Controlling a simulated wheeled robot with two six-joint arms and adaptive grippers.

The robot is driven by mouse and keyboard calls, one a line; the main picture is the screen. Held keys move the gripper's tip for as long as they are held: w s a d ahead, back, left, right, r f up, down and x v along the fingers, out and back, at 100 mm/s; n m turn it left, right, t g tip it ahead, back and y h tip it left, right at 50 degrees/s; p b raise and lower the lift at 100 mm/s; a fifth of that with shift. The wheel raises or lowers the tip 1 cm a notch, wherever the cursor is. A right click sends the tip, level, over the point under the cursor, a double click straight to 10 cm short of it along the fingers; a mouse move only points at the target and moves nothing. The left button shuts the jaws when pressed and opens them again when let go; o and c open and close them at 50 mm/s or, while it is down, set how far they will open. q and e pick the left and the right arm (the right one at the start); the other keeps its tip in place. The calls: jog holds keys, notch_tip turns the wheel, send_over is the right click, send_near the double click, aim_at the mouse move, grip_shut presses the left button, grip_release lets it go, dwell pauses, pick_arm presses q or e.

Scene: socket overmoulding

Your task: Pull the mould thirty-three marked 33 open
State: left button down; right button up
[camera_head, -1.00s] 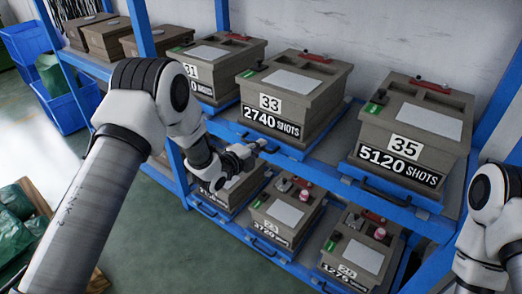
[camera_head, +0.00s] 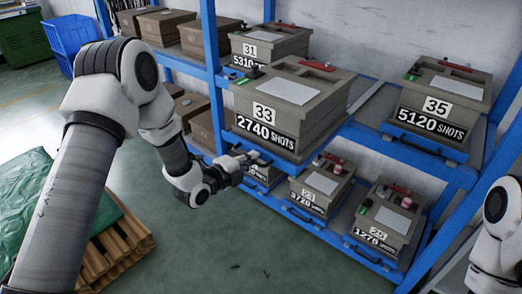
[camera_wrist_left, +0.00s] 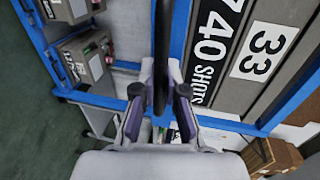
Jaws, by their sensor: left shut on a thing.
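Mould thirty-three (camera_head: 318,117), a grey-brown box with the labels "33" and "2740 SHOTS", stands upright on the upper shelf level. It juts out in front of its neighbours, and bare blue shelf (camera_head: 368,100) shows beside and behind it. My left gripper (camera_head: 246,160) is low in front of the mould, below its label face. In the left wrist view my left gripper (camera_wrist_left: 160,95) is shut on a dark bar handle (camera_wrist_left: 162,45), with the mould's label face (camera_wrist_left: 262,52) to the right. My right arm shows at the right edge; its gripper is out of frame.
Mould 31 (camera_head: 271,48) is behind on the left and mould 35 (camera_head: 444,97) on the right. Moulds 23 (camera_head: 321,183) and 25 (camera_head: 385,217) are on the lower level. A pallet (camera_head: 125,243) with green sacks lies at left.

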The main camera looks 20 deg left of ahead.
pick_arm(q)
jog(key=f+v, duration=0.1)
jog(key=v, duration=0.5)
jog(key=shift+s+p, duration=0.3)
jog(key=shift+p, duration=0.05)
jog(key=shift+a+f, duration=0.1)
jog(key=shift+f, duration=0.05)
jog(key=c, duration=1.2)
grip_release()
jog(key=v, duration=1.2)
